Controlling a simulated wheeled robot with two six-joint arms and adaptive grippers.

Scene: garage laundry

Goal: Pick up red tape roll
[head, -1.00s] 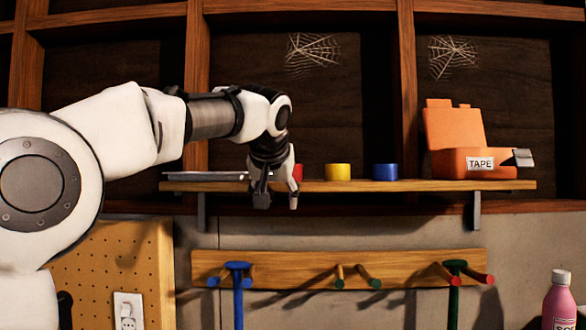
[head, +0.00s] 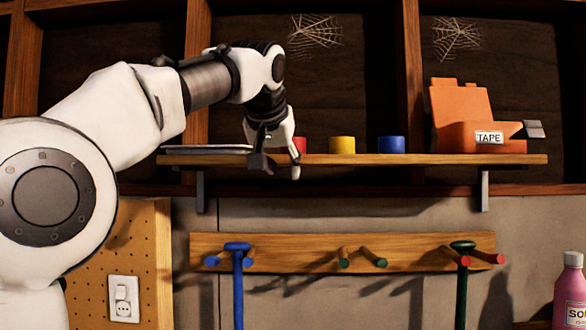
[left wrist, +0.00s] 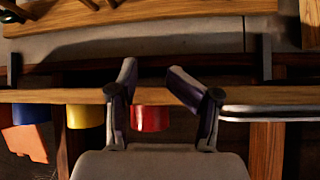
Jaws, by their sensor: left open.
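The red tape roll (head: 300,144) sits on the wooden shelf (head: 440,159), mostly hidden behind my left gripper (head: 281,168) in the head view. The left gripper is open and empty, pointing down in front of the shelf edge. In the left wrist view, which looks upside down, the red roll (left wrist: 150,118) shows between the two spread fingers of the left gripper (left wrist: 153,76). No finger is seen closed on it. My right gripper is in neither view.
A yellow roll (head: 342,145) and a blue roll (head: 391,145) stand to the right on the shelf. An orange tape box (head: 465,130) is at the right end. A flat grey tray (head: 205,149) lies to the left. A peg rail (head: 300,253) is below.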

